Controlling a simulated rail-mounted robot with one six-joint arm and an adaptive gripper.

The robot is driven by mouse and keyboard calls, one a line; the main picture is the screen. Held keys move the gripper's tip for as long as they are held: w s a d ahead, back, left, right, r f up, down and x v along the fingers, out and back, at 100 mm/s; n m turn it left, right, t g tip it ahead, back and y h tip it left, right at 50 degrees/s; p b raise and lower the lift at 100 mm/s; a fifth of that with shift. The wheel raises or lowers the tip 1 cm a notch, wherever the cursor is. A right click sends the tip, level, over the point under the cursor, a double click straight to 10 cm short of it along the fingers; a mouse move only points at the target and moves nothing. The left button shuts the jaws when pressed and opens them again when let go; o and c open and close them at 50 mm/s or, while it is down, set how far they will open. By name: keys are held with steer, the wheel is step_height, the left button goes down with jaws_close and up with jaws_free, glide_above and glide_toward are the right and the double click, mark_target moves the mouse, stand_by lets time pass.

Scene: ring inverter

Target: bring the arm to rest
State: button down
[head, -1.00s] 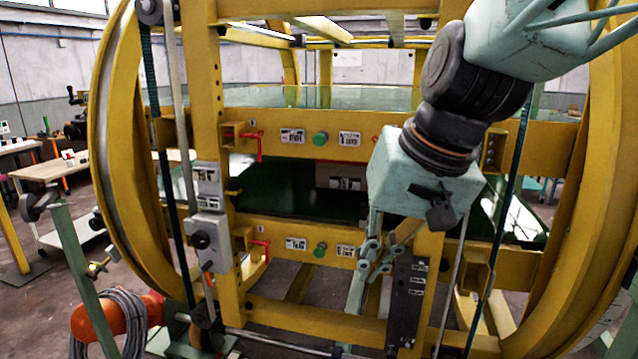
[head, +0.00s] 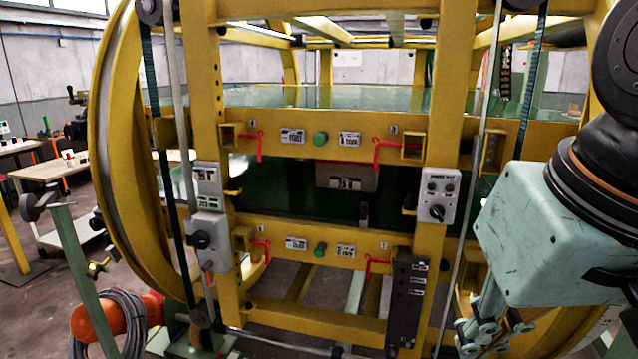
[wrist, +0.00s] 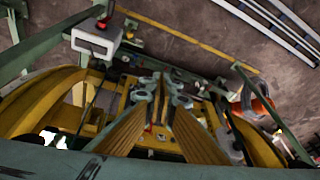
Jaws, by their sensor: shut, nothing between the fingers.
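My gripper (head: 487,338) hangs at the lower right of the head view, with its fingers pointing down and partly cut off by the frame edge. In the wrist view its fingers (wrist: 160,96) are together with nothing between them. It is in front of the right side of the yellow ring inverter frame (head: 440,130) and holds nothing. From these views I cannot tell its exact distance from the frame.
A grey control box (head: 438,196) sits on the right upright and a grey switch box (head: 208,232) on the left one. Red levers (head: 376,262) stick out from the crossbars. A green post (head: 78,262) and an orange cylinder with coiled cable (head: 118,314) stand at the left.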

steer(key=shift+h, duration=0.3)
steer(key=s+d, duration=0.1)
steer(key=s, duration=0.2)
steer(key=s+d, duration=0.1)
steer(key=s, duration=0.1)
steer(key=shift+s+d+f, duration=0.1)
steer(key=shift+d+f, duration=0.25)
steer(key=shift+f, duration=0.05)
